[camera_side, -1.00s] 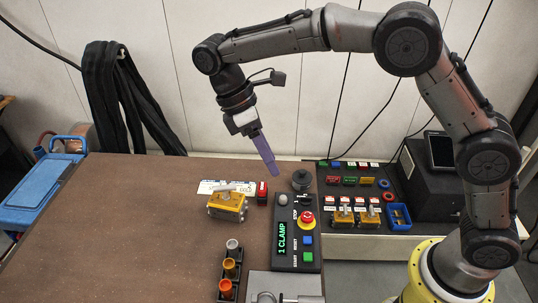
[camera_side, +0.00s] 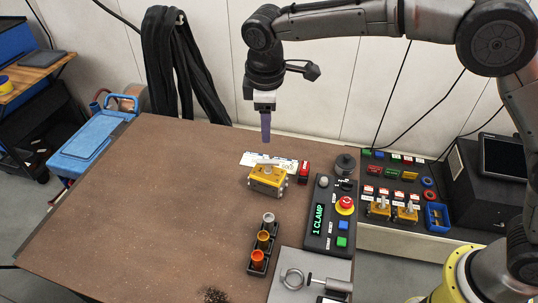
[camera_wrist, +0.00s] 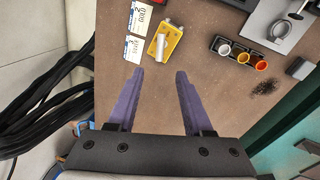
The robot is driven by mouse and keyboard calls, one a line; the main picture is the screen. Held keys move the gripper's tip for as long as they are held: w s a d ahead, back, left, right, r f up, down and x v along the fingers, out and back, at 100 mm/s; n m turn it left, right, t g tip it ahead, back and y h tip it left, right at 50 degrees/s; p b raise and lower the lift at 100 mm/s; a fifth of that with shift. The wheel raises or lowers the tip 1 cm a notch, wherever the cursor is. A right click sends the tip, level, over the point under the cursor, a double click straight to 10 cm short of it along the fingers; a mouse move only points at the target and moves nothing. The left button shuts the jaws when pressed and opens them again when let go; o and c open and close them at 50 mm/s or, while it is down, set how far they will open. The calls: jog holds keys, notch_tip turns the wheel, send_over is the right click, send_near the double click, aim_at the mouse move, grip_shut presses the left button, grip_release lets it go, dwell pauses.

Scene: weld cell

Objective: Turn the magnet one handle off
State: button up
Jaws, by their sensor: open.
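A yellow magnet block (camera_side: 266,182) with a pale handle on top sits on the brown table. It also shows in the wrist view (camera_wrist: 176,37), beyond my fingertips, with its grey handle lying along the block. I cannot read a number on it. My gripper (camera_side: 266,141) points down above and slightly behind the block, apart from it. In the wrist view its two purple fingers (camera_wrist: 160,74) are spread with nothing between them. Two similar yellow magnets, a left one (camera_side: 378,209) and a right one (camera_side: 406,215), sit on the rack at the right.
White cards (camera_side: 262,160) lie behind the block, and a red item (camera_side: 304,173) stands right of it. A control box (camera_side: 318,228) showing "1 CLAMP" is farther right. A holder with several small cups (camera_side: 256,262) stands in front. The table's left side is clear.

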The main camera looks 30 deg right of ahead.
aim_at(268, 160)
jog(key=f, duration=0.4)
jog(key=w+d+f, duration=0.1)
jog(key=f, duration=0.3)
jog(key=w+f, duration=0.1)
jog(key=f, duration=0.3)
jog(key=shift+d+f, duration=0.25)
jog(key=shift+f, duration=0.1)
grip_shut()
